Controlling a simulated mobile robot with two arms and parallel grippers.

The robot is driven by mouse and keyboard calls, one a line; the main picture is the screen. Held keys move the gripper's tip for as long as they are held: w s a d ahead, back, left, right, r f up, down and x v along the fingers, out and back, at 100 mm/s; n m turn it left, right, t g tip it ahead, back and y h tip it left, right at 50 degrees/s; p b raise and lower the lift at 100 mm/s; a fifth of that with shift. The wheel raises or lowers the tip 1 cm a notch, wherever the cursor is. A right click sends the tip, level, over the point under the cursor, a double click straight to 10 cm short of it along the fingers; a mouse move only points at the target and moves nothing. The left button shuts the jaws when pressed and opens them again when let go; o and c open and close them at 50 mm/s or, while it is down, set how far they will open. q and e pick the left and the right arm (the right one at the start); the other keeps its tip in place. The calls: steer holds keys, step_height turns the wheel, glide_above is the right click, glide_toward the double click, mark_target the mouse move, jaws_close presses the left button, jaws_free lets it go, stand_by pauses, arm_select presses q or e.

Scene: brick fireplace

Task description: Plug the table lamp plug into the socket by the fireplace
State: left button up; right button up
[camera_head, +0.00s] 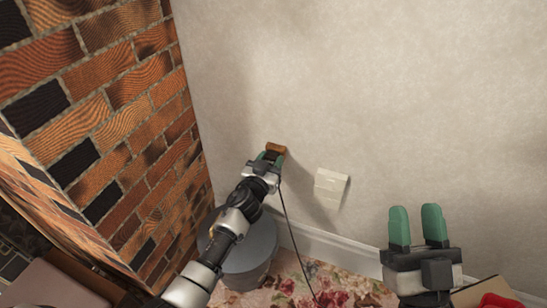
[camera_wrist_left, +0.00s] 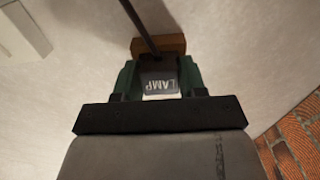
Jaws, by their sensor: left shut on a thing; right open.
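My left gripper (camera_head: 271,156) is shut on a dark plug (camera_wrist_left: 158,75) with a white "LAMP" label. It is close to the wall, beside the brick fireplace (camera_head: 110,120). A brown block (camera_head: 275,147) is just beyond the fingertips; it also shows behind the plug in the left wrist view (camera_wrist_left: 172,44). I cannot tell if the plug touches it. A dark cord (camera_head: 289,230) hangs from the plug to the floor. A cream wall plate (camera_head: 330,187) is to the right; its face detail is unclear. My right gripper (camera_head: 418,228) is open and empty at the lower right.
A grey round container (camera_head: 250,262) stands below my left arm, near the fireplace corner. A floral rug (camera_head: 340,285) covers the floor by the white baseboard (camera_head: 330,245). A red item (camera_head: 497,300) is at the lower right edge. The upper wall is bare.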

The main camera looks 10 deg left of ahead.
arm_select(q)
steer(key=s+a+p, duration=0.1)
steer(key=s+p, duration=0.1)
steer(key=s, duration=0.4)
arm_select(e)
step_height(320, 180, down, 6)
steer(key=w+g+h, duration=0.2)
steer(key=g, duration=0.3)
steer(key=shift+d+g, duration=0.3)
steer(key=shift+g, duration=0.1)
arm_select(q)
steer(key=shift+a, duration=0.1)
arm_select(e)
steer(key=shift+w, duration=0.1)
